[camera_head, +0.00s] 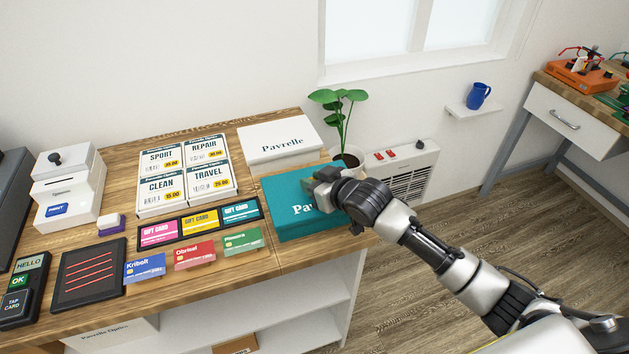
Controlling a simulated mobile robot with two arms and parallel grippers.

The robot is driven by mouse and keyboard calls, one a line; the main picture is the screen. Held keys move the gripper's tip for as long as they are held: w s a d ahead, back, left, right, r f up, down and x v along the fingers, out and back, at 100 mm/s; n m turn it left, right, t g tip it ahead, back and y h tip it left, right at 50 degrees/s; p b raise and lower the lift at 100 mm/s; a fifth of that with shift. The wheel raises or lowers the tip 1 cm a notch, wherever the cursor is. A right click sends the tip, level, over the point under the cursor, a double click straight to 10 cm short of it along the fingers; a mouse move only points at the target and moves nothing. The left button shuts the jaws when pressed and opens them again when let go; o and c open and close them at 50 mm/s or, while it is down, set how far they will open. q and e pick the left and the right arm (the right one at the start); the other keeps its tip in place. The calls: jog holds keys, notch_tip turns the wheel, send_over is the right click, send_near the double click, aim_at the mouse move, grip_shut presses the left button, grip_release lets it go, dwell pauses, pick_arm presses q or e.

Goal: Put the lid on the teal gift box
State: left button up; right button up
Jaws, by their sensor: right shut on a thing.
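The teal gift box shows as a teal block at the right end of the wooden counter. Its upper face, lettered "Pav...", is the teal lid (288,205). My right gripper (322,188) reaches in from the right and is shut on the lid near its right side, covering part of the lettering. A darker teal side (312,228) shows below the lid's front edge. I cannot tell whether the lid sits fully down on the box or is a little above it. My left gripper is out of view.
A white "Pavrelle" box (280,138) lies behind the teal one. A potted plant (346,155) stands close behind my gripper. The counter ends just right of the box.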

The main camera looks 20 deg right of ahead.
jog(key=shift+f, duration=0.3)
jog(key=o, duration=1)
jog(key=b+v, duration=0.1)
jog(key=v, duration=0.9)
jog(key=shift+s+b, duration=0.35)
jog(key=shift+s, duration=0.05)
jog(key=shift+d, duration=0.1)
